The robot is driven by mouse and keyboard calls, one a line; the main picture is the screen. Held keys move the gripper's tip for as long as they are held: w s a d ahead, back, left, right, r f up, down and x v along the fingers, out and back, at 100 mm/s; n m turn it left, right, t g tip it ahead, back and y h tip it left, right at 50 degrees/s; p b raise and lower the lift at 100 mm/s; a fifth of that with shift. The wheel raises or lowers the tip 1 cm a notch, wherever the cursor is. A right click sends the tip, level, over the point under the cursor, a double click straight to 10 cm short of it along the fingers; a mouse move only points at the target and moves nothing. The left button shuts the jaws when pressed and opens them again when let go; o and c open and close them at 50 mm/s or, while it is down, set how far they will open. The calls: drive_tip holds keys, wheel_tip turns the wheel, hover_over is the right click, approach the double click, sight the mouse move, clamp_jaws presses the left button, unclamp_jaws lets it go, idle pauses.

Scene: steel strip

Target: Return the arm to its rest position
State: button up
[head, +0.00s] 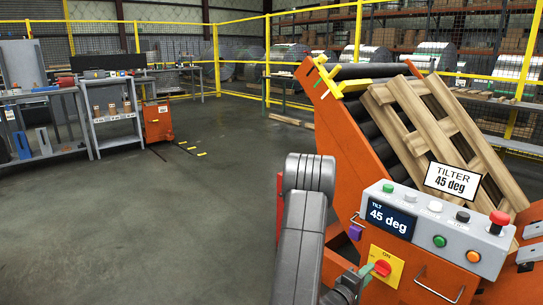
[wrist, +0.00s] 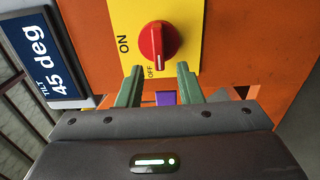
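My gripper (wrist: 160,67) is open and empty, with its two green fingers spread just in front of a red rotary knob (wrist: 158,41) on a yellow plate. The fingertips are near the knob's lower end in the wrist view; whether they touch it I cannot tell. The knob's white mark points down towards the OFF label; ON is at the left. In the head view, a green finger shows beside the knob (head: 382,268) on the yellow plate (head: 393,258). My grey arm reaches up from the bottom, and the gripper is partly hidden.
The orange tilter (head: 340,195) holds a tilted wooden pallet (head: 415,125). A grey control box (head: 437,229) with buttons and a "45 deg" display sits close above the gripper. A metal handle is right of the knob. Open floor (head: 170,225) lies left; benches (head: 110,125) stand beyond.

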drive_tip(key=shift+w+d+r+m, duration=0.2)
drive_tip(key=shift+d+m, duration=0.1)
drive_tip(key=shift+m, duration=1.05)
drive_tip(key=shift+w+d+r+m, duration=0.15)
drive_tip(key=shift+d+r+m, duration=0.15)
drive_tip(key=shift+m, duration=1.1)
drive_tip(key=shift+w+d+r+m, duration=0.15)
drive_tip(key=shift+d+m, duration=0.15)
drive_tip(key=shift+m, duration=1.05)
